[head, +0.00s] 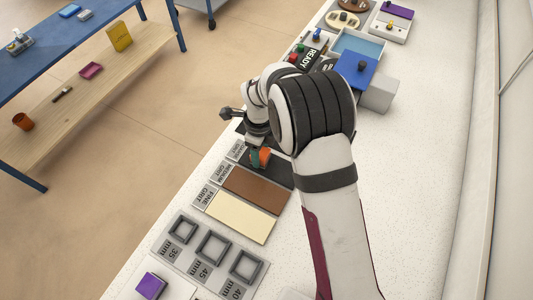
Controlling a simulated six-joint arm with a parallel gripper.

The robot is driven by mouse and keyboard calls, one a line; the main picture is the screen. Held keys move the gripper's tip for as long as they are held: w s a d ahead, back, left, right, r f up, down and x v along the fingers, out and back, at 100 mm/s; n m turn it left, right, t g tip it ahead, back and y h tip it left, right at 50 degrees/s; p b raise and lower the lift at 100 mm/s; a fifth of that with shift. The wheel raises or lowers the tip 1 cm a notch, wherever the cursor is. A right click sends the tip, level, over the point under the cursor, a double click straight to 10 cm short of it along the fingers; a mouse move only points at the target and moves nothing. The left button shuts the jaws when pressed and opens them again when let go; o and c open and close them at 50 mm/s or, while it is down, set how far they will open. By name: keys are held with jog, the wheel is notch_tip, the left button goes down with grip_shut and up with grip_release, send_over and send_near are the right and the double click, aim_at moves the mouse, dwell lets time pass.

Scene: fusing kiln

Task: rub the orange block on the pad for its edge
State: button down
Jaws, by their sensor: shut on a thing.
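My gripper (260,157) points down at the left end of the dark pad (281,178), shut on the orange block (265,155). Only a small part of the block shows between the fingers. I cannot tell whether it touches the dark pad. The dark pad's own label is partly covered and hard to read.
Nearer lies a grey gauge plate (208,261) with square frames marked in mm, and a purple block (150,285). Behind my arm are a blue-lidded box (357,68), a black "READY" sign (309,59) and trays. The white counter (430,180) is clear at right.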

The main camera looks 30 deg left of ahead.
jog(key=shift+a, duration=0.6)
jog(key=shift+d, duration=2.3)
notch_tip(320, 180, up, 7)
